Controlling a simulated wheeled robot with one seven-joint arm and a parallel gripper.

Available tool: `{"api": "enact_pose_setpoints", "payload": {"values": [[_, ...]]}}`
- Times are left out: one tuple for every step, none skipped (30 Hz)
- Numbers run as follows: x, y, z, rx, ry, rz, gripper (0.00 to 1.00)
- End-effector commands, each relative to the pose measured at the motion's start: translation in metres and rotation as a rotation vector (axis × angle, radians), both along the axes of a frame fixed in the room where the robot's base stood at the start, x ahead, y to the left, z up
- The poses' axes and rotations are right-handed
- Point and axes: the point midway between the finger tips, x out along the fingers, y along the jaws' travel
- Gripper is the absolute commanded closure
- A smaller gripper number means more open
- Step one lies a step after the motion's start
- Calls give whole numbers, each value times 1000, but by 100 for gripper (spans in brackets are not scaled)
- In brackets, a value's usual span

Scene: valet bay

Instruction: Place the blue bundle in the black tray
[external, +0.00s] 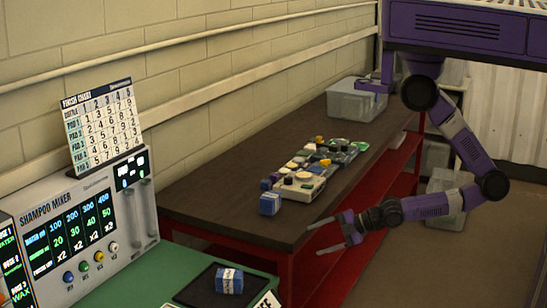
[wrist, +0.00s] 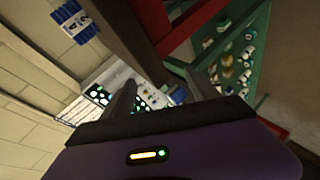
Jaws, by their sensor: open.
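A blue bundle with a white band (external: 229,281) lies in the black tray (external: 197,289) on the green surface at the bottom of the external view. A second blue bundle (external: 269,203) stands on the dark brown bench top near its front edge; a blue bundle with a white label also shows at the upper left of the wrist view (wrist: 75,22). My gripper (external: 317,238) is open and empty, beside the bench's front edge, to the right of the second bundle and apart from it. Its two fingers (wrist: 160,88) show dark in the wrist view.
Beige control boxes (external: 300,184) and several small parts lie along the bench behind the second bundle. A clear bin (external: 356,102) stands at the far end. The shampoo mixer panel (external: 80,238) and a number chart (external: 101,125) stand left. The near bench top is clear.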

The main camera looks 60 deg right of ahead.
Motion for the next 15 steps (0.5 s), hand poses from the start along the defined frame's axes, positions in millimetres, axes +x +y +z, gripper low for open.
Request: {"api": "enact_pose_setpoints", "payload": {"values": [[-11,-25,9,120,34,-99,31],[-16,-39,17,203,49,-160,31],[-24,-58,28,312,63,-240,31],[-29,-72,37,394,70,-299,31],[-34,-85,46,473,75,-354,31],[-41,-102,59,576,79,-424,31],[-46,-114,68,649,78,-471,31],[-50,-125,78,717,76,-515,31],[-56,-138,90,801,70,-566,31],[-59,-147,98,857,65,-597,31],[-63,-155,106,906,60,-627,31],[-66,-163,115,968,53,-659,31],[-69,-169,121,1005,48,-677,31],[-71,-173,126,1037,43,-692,31],[-73,-177,131,1071,39,-708,31]]}}
